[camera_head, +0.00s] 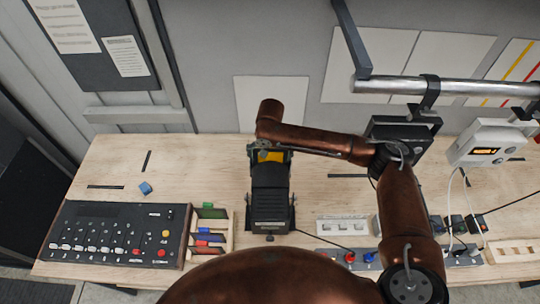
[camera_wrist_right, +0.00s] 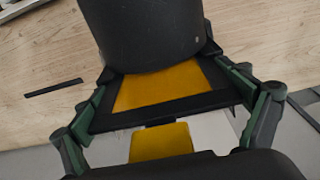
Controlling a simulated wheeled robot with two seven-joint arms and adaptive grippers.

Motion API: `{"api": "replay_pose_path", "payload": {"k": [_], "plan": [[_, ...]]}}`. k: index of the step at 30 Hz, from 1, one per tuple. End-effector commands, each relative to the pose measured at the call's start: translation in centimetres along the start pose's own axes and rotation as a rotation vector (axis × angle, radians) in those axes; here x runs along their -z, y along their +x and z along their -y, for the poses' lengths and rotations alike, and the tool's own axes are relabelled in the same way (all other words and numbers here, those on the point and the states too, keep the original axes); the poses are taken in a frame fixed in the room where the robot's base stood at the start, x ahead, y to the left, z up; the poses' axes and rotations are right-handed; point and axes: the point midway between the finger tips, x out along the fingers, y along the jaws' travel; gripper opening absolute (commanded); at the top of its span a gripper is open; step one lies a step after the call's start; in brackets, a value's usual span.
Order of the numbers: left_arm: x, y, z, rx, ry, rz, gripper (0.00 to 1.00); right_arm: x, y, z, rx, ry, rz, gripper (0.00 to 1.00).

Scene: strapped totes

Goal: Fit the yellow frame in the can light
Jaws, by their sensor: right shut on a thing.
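The can light (camera_head: 270,182) is a black lamp on a stand at the middle of the table. It also shows as a dark cylinder in the right wrist view (camera_wrist_right: 145,35). The yellow frame (camera_head: 271,156) is a yellow sheet in a black border at the lamp's far end. In the right wrist view the yellow frame (camera_wrist_right: 165,90) lies between my right gripper's green-sided fingers. My right gripper (camera_head: 266,149) is shut on it. The frame's upper edge meets the can's rim in that view; I cannot tell if it sits in the holder. My left gripper is not in view.
A wooden rack (camera_head: 229,237) with green, blue and red frames stands left of the lamp, beside a black control desk (camera_head: 112,232). A blue block (camera_head: 146,188) lies behind. A power strip (camera_head: 345,258) lies at right. A metal bar (camera_head: 450,87) with clamps spans the back right.

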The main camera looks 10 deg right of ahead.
Motion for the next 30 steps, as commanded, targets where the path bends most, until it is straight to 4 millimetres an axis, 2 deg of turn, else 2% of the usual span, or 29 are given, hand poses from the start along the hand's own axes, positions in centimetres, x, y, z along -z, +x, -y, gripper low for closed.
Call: {"api": "replay_pose_path", "payload": {"k": [5,6,9,20,23,30], "plan": [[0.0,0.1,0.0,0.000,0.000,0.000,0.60,-0.1,0.4,0.0,0.000,0.000,0.000,0.64],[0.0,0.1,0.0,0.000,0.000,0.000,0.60,-0.1,0.5,0.0,0.000,0.000,0.000,0.94],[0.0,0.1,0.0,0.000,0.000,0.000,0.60,0.0,0.4,0.0,0.000,0.000,0.000,1.00],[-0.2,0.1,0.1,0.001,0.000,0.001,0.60,0.0,0.0,0.0,0.000,0.000,-0.001,1.00],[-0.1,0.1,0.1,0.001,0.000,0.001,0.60,0.0,-1.1,0.0,0.000,0.000,-0.003,1.00],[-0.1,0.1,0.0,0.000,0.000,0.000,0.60,0.1,-6.0,0.0,0.001,-0.001,-0.003,1.00]]}}
